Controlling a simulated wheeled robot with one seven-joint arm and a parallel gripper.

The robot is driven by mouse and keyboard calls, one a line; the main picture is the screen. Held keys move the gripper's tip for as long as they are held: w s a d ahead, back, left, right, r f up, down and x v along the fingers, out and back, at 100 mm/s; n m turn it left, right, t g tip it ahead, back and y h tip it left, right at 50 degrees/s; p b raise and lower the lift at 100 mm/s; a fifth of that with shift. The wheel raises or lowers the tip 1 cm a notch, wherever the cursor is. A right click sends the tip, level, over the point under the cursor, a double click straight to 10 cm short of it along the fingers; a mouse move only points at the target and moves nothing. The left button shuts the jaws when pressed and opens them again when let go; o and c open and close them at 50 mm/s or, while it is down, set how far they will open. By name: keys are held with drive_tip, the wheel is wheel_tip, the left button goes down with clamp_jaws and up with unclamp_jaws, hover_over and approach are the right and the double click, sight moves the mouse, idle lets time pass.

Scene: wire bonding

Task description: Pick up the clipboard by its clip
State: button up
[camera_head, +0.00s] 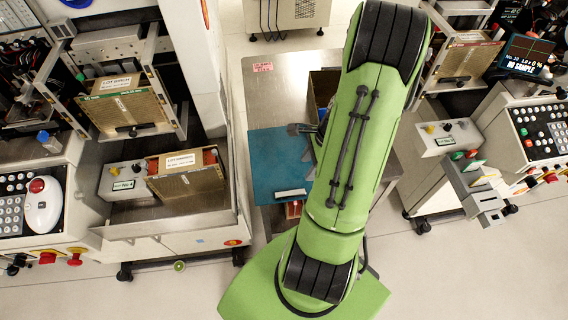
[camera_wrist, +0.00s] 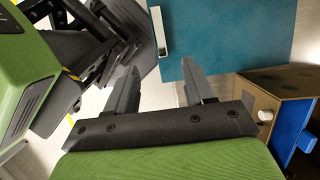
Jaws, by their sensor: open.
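The clipboard is a flat teal board (camera_head: 270,160) lying on a metal bench, with a pale bar-shaped clip (camera_head: 291,193) near its front edge. In the wrist view the board (camera_wrist: 225,40) fills the upper middle, and its clip (camera_wrist: 158,32) is at its left edge, beyond my fingertips. My gripper (camera_wrist: 158,75) is open, with nothing between its two fingers. In the head view my green arm hides most of the gripper and the board's right side. A dark part of the gripper (camera_head: 300,129) shows over the board, farther back than the clip.
A brown and blue box (camera_wrist: 270,95) stands to the right in the wrist view. The metal bench (camera_head: 285,75) has bare room behind the board. A machine with a metal tray (camera_head: 165,222) stands at left, and a control console (camera_head: 540,130) at right.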

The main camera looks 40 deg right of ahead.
sight(291, 192)
drive_tip(key=b+x, duration=0.4)
drive_tip(key=x, duration=1.1)
drive_tip(key=shift+a+f, duration=0.1)
drive_tip(key=shift+f, duration=0.05)
clamp_jaws()
